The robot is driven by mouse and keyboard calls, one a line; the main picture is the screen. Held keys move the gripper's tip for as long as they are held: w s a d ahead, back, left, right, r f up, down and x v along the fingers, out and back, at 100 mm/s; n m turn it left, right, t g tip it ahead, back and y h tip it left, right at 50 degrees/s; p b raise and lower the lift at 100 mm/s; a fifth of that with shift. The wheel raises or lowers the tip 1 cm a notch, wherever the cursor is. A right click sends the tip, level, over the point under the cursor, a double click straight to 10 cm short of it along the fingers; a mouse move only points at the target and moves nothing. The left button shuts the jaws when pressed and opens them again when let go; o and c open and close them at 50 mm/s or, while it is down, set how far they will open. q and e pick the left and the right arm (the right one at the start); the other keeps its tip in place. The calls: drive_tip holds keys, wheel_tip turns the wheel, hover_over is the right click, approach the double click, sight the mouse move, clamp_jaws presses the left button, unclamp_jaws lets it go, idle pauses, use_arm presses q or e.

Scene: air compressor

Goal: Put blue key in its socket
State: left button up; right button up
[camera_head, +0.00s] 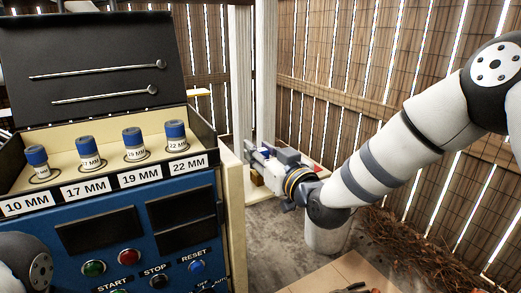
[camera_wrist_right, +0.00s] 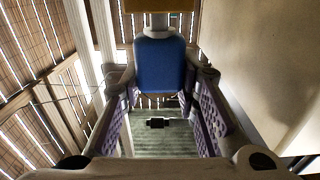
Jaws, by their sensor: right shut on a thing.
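In the right wrist view, a blue block-like piece (camera_wrist_right: 160,65), which looks like the blue key, sits between the fingertips of my right gripper (camera_wrist_right: 162,78). A pale collar and a yellowish part show just beyond it. In the head view my right gripper (camera_head: 265,160) is right of the blue panel, beside a white post, and its fingertips are partly hard to make out. I cannot tell whether the blue piece is seated in anything. My left gripper is out of view.
A blue control panel (camera_head: 140,225) stands at left with several blue-topped pieces (camera_head: 134,143) in a labelled cream tray. A black lid (camera_head: 95,65) with two rods stands behind. A wooden slat wall (camera_head: 345,60) closes the back. Pliers (camera_head: 355,287) lie on a board at the bottom.

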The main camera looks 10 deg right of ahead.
drive_tip(key=shift+f, duration=0.35)
drive_tip(key=o, duration=1.2)
drive_tip(key=v, duration=1.2)
